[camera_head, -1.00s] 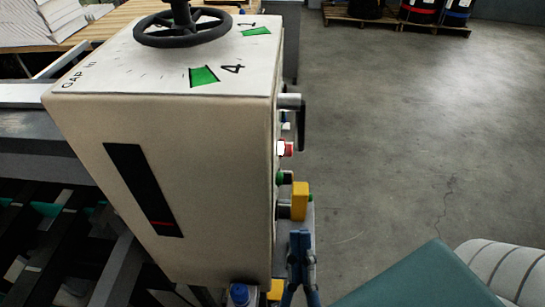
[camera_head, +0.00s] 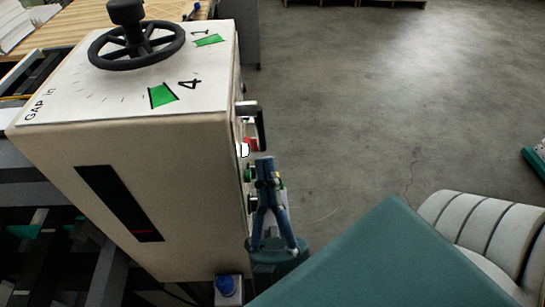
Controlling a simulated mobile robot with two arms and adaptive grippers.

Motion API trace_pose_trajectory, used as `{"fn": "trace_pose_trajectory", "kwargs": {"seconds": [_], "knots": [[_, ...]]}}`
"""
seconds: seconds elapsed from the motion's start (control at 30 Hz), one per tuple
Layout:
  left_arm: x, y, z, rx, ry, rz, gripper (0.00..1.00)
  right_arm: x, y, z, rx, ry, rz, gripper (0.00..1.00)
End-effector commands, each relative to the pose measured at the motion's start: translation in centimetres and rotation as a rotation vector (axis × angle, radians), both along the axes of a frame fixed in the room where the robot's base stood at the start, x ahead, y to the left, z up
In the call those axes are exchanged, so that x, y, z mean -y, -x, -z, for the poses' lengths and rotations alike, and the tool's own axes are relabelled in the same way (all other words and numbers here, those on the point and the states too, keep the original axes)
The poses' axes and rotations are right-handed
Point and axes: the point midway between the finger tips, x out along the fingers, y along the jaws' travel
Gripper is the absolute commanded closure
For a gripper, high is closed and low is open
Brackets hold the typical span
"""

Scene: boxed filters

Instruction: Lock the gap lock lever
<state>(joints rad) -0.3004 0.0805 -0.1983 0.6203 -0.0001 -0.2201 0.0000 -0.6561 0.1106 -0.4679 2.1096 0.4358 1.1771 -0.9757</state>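The cream machine box (camera_head: 150,190) fills the left of the view, with a black handwheel (camera_head: 137,44) and a "GAP in" scale on top. A black lever (camera_head: 261,124), which looks like the gap lock lever, sticks out from the box's right side and hangs down. My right gripper (camera_head: 265,168) points up beside the box, its blue fingertips together just below the lever's lower end. I see nothing between them. Whether the tips touch the lever cannot be told. My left gripper is out of view.
A red button (camera_head: 251,144) and a green button (camera_head: 248,175) sit on the box's side, close to my gripper and partly hidden. A blue-capped item (camera_head: 226,286) is at the box's foot. Open concrete floor (camera_head: 360,110) lies to the right.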

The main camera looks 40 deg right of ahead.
Motion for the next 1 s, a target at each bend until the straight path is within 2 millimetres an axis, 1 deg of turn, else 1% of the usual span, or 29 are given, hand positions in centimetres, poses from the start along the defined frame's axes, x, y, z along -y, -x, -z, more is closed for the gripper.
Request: {"fn": "trace_pose_trajectory", "kwargs": {"seconds": [0.03, 0.1, 0.23, 0.37, 0.67, 0.8, 1.0], "knots": [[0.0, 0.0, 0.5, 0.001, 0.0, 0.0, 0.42, 0.3, -0.8, 0.4, 0.003, 0.003, 0.0, 1.0], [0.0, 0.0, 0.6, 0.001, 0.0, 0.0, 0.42, 0.7, -1.6, 0.4, 0.003, 0.004, 0.001, 1.0], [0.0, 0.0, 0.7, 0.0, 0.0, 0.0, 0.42, 1.1, -2.6, 0.4, 0.001, 0.003, -0.001, 1.0], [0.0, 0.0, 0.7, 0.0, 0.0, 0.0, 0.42, 1.3, -3.0, 0.4, -0.001, 0.002, -0.001, 1.0], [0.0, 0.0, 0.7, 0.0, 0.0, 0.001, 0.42, 1.3, -3.0, 0.4, -0.001, 0.001, 0.0, 1.0], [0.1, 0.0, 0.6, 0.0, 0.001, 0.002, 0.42, 1.9, -3.9, 0.9, -0.002, 0.002, 0.002, 1.0], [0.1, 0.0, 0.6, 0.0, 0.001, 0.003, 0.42, 1.8, -3.9, 1.0, -0.002, 0.002, -0.001, 1.0]]}}
